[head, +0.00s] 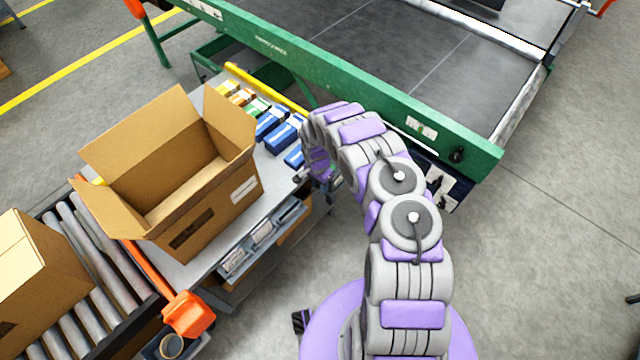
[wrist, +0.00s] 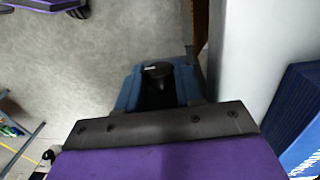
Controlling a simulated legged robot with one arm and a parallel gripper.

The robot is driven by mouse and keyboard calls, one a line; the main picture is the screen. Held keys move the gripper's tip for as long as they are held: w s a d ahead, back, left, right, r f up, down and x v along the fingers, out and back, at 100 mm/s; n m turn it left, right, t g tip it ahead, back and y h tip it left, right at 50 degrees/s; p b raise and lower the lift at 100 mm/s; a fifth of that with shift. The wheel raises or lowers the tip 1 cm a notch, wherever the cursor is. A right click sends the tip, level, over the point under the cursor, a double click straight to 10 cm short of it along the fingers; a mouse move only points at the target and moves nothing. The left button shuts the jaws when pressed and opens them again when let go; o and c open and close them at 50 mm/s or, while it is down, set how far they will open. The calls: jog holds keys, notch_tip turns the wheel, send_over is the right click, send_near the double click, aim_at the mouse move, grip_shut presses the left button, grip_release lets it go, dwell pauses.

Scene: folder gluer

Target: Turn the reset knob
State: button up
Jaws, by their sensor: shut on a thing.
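A small black knob (head: 457,155), which looks like the reset knob, sits near the right end of the machine's green side beam. My gripper (head: 312,174) is well to its left, low beside the table's right edge near the blue boxes, mostly hidden by my arm. In the wrist view my gripper (wrist: 158,95) is shut on a dark thing with a round black top (wrist: 157,70). I cannot tell what this thing is. The knob does not show in the wrist view.
A grey table (head: 205,268) holds an open carton (head: 205,205) and several small boxes (head: 285,130). The green machine beam (head: 350,88) crosses behind my arm. A roller conveyor (head: 95,262) stands at the left.

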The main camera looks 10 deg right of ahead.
jog(key=shift+w+a+g+h, duration=0.1)
jog(key=shift+w+g+h, duration=0.05)
jog(key=shift+g+h, duration=0.15)
jog(key=o, duration=0.7)
notch_tip(320, 180, up, 17)
jog(key=w+a+p, duration=0.1)
jog(key=w+p, duration=0.1)
jog(key=p, duration=0.2)
jog(key=shift+a, duration=0.25)
